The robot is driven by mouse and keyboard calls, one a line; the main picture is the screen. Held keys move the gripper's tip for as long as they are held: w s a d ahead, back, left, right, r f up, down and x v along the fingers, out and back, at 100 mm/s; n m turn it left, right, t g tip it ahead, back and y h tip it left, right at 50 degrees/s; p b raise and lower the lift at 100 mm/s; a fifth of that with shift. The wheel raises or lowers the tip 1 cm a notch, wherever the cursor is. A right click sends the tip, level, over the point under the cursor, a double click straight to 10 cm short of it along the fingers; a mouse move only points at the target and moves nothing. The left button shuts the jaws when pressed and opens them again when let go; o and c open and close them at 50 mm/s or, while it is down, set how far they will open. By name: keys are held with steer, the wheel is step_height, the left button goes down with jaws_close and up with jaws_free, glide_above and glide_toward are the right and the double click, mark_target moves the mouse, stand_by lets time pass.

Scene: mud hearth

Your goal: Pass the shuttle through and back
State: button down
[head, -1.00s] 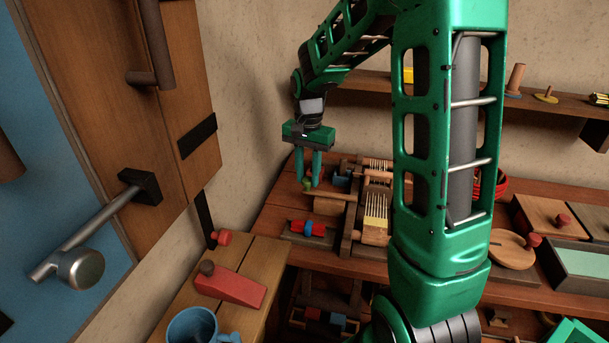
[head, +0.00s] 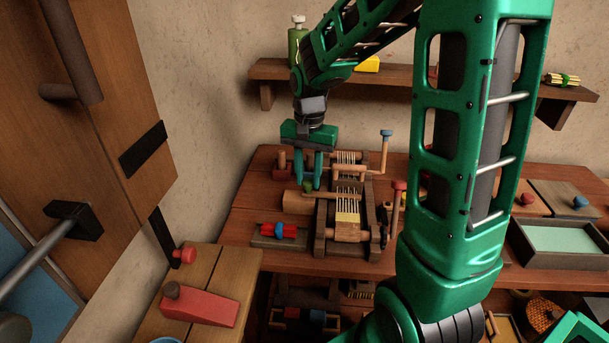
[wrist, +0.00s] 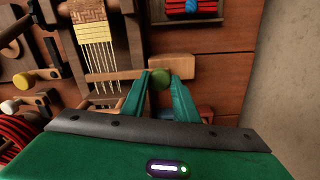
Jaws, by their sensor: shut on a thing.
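The small loom (head: 322,222) stands on the workbench, with pale warp threads and a yellow woven strip; it also shows in the wrist view (wrist: 137,38). A wooden block (head: 298,203), apparently the shuttle, lies at the loom's left side; it also shows in the wrist view (wrist: 182,63). My gripper (head: 308,183) points down beside the loom. In the wrist view my gripper (wrist: 160,80) is shut on a round green knob (wrist: 160,77). The fingers partly hide the knob, and I cannot tell how far the block reaches into the threads.
A tray (head: 262,240) with a red and blue piece sits in front. A blue-topped peg (head: 387,150) and a red-topped peg (head: 399,200) rise at the loom's right. A wall shelf (head: 275,70) hangs behind. The wooden door (head: 110,110) is close at left.

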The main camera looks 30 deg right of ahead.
steer(key=shift+w+d+r, duration=0.1)
steer(key=c, duration=1.4)
jaws_free()
step_height(320, 180, up, 11)
steer(key=shift+f, duration=0.15)
